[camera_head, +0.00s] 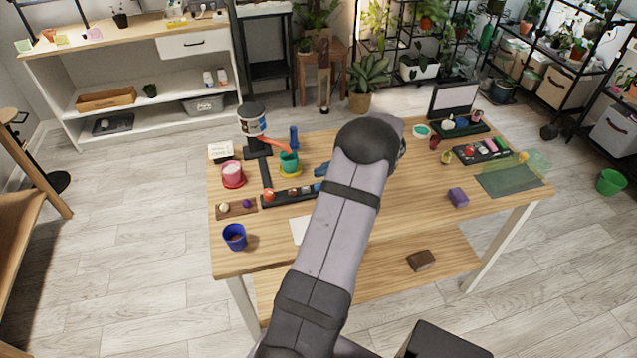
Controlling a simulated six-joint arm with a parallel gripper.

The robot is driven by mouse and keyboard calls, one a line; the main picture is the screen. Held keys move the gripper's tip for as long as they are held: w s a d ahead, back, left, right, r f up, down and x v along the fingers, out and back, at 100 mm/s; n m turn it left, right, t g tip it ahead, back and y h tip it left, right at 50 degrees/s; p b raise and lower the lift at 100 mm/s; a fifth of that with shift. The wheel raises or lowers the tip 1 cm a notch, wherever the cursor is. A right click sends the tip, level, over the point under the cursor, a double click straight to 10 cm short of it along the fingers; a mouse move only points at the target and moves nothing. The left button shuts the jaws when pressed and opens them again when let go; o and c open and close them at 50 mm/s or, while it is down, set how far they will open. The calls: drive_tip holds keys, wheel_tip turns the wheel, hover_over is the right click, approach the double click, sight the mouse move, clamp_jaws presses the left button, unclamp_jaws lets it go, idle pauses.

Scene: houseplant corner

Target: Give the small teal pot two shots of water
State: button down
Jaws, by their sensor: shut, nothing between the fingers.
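A small teal pot (289,161) stands on a yellow saucer (291,173) at the left of the table. A dispenser (252,122) with a dark cap and a white and blue tank stands on a black stand behind and left of it. Its red spout (272,145) reaches over to the teal pot's rim. I cannot tell whether water is flowing or what is in the pot. My arm crosses the middle of the view, and my gripper is hidden behind it or out of sight.
A pink pot (232,172) on a red saucer, a blue pot (234,236) and a black tray (292,196) of small items stand nearby. A small blue thing (320,170) is partly behind my arm. A purple block (458,197) lies right.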

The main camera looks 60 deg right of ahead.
sight(318, 187)
drive_tip(key=shift+r+p, duration=0.8)
drive_tip(key=shift+r, duration=0.75)
idle(1.4)
wheel_tip(318, 187, up, 4)
drive_tip(key=p, duration=0.5)
drive_tip(key=shift+f, duration=0.1)
drive_tip(key=shift+f, duration=0.1)
drive_tip(key=shift+f+b, duration=2.95)
drive_tip(key=shift+f, duration=1.35)
drive_tip(key=shift+f, duration=0.15)
drive_tip(key=shift+f+b, duration=0.3)
drive_tip(key=shift+b, duration=0.15)
